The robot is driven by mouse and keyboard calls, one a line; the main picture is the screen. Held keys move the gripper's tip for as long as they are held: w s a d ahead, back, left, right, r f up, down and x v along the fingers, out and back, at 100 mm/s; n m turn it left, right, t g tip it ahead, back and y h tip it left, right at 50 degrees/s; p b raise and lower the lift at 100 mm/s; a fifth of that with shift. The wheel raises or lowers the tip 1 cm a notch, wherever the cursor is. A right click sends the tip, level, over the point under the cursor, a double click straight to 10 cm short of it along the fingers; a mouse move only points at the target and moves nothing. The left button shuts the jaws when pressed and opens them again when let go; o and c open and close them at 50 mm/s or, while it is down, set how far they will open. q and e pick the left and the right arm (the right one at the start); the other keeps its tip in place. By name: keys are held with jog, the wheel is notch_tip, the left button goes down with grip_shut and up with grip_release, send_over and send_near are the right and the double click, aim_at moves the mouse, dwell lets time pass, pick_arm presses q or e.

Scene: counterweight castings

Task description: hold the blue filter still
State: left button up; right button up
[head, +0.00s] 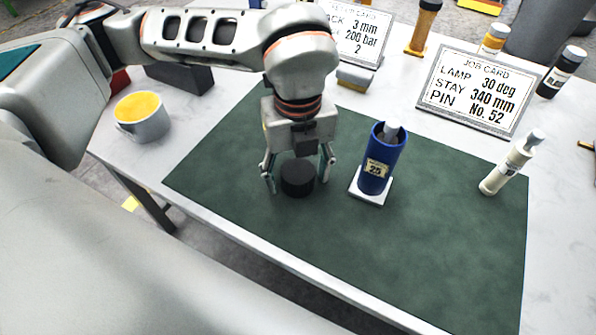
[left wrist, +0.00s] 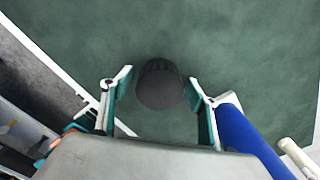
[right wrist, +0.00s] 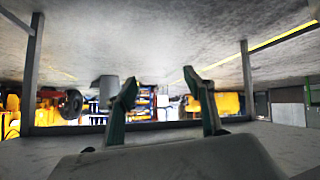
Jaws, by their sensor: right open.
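The blue filter (head: 381,163) stands upright on a small white square base (head: 371,187) on the green mat. It has a pale numbered label and a grey-white top. Its blue side also shows at the lower right of the left wrist view (left wrist: 248,142), just outside my right-hand finger. My left gripper (head: 297,172) points down, left of the filter, and is open. Its fingers stand on either side of a round black cap (head: 297,179), with a gap on both sides in the left wrist view (left wrist: 160,85). My right gripper (right wrist: 163,92) is open and empty, away from the mat.
The green mat (head: 440,235) is clear at front right. A white bottle (head: 511,163) stands at its right edge. Job cards (head: 478,92), several bottles and a dark block (head: 180,77) are behind. A yellow-lined cup (head: 143,116) stands at left.

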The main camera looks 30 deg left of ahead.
aim_at(298, 171)
pick_arm(q)
notch_tip(298, 171, up, 12)
jog(key=p, duration=0.1)
jog(key=shift+r, duration=0.15)
dwell(0.5)
